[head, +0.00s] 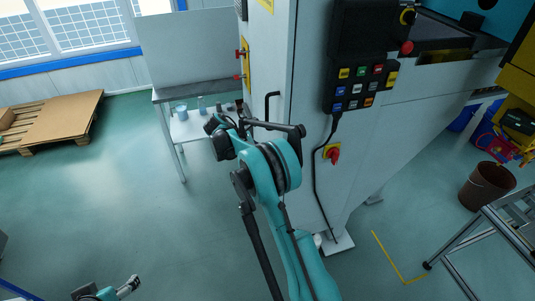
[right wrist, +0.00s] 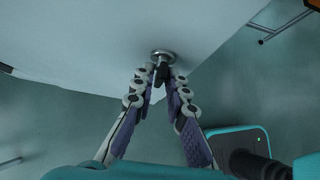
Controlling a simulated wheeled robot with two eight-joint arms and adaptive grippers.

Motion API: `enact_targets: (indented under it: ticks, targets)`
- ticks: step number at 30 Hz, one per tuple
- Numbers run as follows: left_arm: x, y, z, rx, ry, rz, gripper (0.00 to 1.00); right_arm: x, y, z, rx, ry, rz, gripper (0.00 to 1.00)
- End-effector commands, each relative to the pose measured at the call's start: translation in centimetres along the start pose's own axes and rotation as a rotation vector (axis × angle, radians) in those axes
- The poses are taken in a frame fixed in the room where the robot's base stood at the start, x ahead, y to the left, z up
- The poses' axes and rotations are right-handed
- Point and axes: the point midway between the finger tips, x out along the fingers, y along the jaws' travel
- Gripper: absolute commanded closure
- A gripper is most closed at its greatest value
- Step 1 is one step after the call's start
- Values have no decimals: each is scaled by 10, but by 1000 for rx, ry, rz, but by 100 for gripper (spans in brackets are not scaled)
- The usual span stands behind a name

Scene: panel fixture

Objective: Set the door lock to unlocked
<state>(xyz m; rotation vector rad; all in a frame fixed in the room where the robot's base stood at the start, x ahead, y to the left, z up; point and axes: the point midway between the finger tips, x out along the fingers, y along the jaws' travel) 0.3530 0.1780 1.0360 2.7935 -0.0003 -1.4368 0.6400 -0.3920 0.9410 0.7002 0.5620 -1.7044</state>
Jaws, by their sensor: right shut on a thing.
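The door lock (right wrist: 163,54) is a small round metal piece on the pale cabinet panel, at the upper middle of the right wrist view. A dark key or knob (right wrist: 161,74) sticks out of it. My right gripper (right wrist: 160,78) is shut on this dark part, with a fingertip on either side. How the lock is turned cannot be read. In the head view my right arm reaches up to the grey cabinet's left side; the arm hides the lock there. My left gripper (head: 129,286) is low at the left, far from the cabinet; its opening is unclear.
The grey cabinet (head: 310,110) carries a black button panel (head: 360,85), a dark door handle (head: 270,103) and a red rotary switch (head: 333,154). A small table (head: 190,92) stands behind. A pallet (head: 45,120) lies at the left.

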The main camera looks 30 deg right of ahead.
Motion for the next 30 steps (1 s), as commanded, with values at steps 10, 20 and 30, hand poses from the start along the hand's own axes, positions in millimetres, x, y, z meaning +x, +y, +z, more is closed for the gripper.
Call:
enact_targets:
  ticks: [10,20,30]
  targets:
    - [0,0,0,0,0,0,22,0,0,0,-6,1,-7,100]
    - [0,0,0,0,0,0,22,0,0,0,-5,0,-6,72]
    - [0,0,0,0,0,0,22,-21,1,-1,-8,0,-5,72]
